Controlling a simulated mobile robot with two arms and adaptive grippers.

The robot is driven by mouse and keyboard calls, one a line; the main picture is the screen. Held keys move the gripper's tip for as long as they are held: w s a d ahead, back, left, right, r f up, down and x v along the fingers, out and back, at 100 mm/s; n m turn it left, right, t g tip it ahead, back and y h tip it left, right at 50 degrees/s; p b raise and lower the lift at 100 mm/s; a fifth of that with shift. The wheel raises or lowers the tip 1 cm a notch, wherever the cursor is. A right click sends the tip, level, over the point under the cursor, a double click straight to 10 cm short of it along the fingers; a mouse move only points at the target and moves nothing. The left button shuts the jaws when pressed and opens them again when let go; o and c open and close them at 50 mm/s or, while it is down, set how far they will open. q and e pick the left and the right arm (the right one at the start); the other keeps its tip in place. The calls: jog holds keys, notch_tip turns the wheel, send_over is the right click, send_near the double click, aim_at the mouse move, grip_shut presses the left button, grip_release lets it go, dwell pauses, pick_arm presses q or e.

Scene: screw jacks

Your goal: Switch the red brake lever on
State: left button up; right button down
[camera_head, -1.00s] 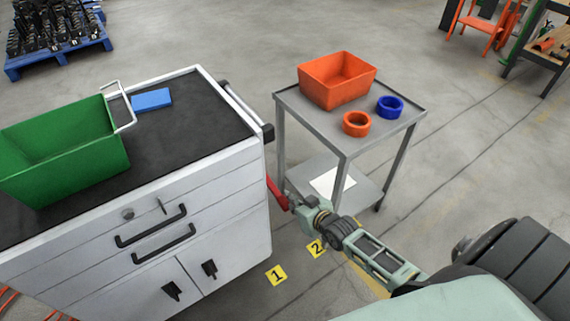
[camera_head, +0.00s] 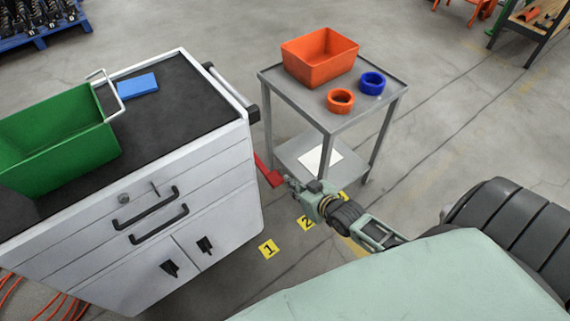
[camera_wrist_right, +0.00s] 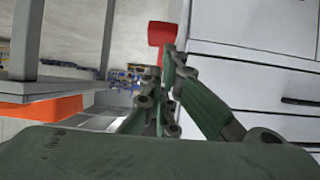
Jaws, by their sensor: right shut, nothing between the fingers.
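The red brake lever (camera_head: 268,172) sticks out from the right side of the white cabinet, low down, slanting down to the right. Its red end (camera_wrist_right: 161,33) shows at the top of the right wrist view. My right gripper (camera_head: 288,181) is shut and empty, just right of the lever's end. In the wrist view its closed fingers (camera_wrist_right: 168,60) point toward the red end and sit just below it; I cannot tell whether they touch. My left gripper is not in view.
The cabinet (camera_head: 190,100) carries a green bin (camera_head: 60,145) and a blue box (camera_head: 138,86). A grey trolley (camera_head: 300,105) stands close behind my right gripper, with an orange bin (camera_head: 320,62), an orange ring (camera_head: 340,101) and a blue ring (camera_head: 372,83).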

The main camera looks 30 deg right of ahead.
jog(key=s, duration=0.3)
jog(key=shift+s+d+r, duration=0.1)
jog(key=shift+s+d, duration=0.05)
jog(key=shift+s, duration=0.25)
